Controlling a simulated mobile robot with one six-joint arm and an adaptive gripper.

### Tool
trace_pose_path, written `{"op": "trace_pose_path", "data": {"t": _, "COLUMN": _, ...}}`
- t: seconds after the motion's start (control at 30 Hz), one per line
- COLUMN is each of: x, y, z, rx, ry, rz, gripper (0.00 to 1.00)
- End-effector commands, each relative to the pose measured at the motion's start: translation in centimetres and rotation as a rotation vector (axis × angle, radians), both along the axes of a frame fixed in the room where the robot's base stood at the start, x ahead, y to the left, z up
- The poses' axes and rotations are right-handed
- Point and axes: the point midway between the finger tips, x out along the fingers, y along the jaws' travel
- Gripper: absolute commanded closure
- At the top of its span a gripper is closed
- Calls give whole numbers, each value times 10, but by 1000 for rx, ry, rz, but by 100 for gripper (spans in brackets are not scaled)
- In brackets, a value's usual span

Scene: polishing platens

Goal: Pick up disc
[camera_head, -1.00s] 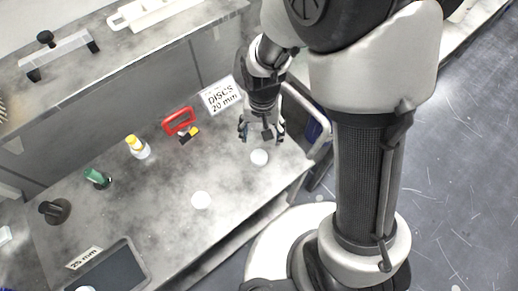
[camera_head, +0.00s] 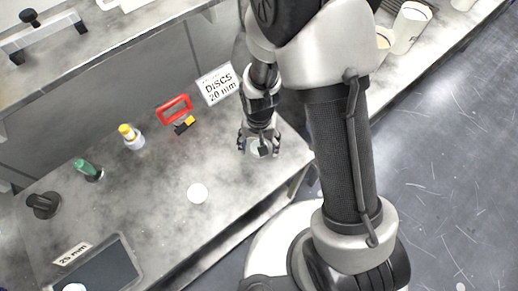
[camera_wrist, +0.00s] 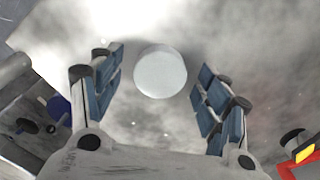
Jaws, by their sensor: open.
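A pale round disc (camera_wrist: 160,73) lies on the grey bench in the wrist view, centred between and slightly beyond the blue-padded fingers of my gripper (camera_wrist: 158,92). In the head view my gripper (camera_head: 259,147) is low over the bench near its right end, and that disc (camera_head: 260,150) is partly hidden by the fingers. The fingers are open, with clear gaps to the disc on both sides.
A "DISCS 20 mm" sign (camera_head: 219,84) stands behind my gripper. A red-handled object (camera_head: 174,108), a yellow-capped bottle (camera_head: 131,136) and a green item (camera_head: 88,170) stand further left. A dark tray (camera_head: 103,270) lies front left. The middle of the bench is clear.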

Motion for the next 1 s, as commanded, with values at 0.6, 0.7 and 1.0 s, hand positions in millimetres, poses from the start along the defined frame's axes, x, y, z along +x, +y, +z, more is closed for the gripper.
{"op": "trace_pose_path", "data": {"t": 0.6, "x": 0, "y": 0, "z": 1, "rx": 0, "ry": -1, "rz": 0, "gripper": 61}}
{"op": "trace_pose_path", "data": {"t": 0.7, "x": 0, "y": 0, "z": 1, "rx": 0, "ry": -1, "rz": 0, "gripper": 68}}
{"op": "trace_pose_path", "data": {"t": 1.0, "x": 0, "y": 0, "z": 1, "rx": 1, "ry": -1, "rz": 0, "gripper": 82}}
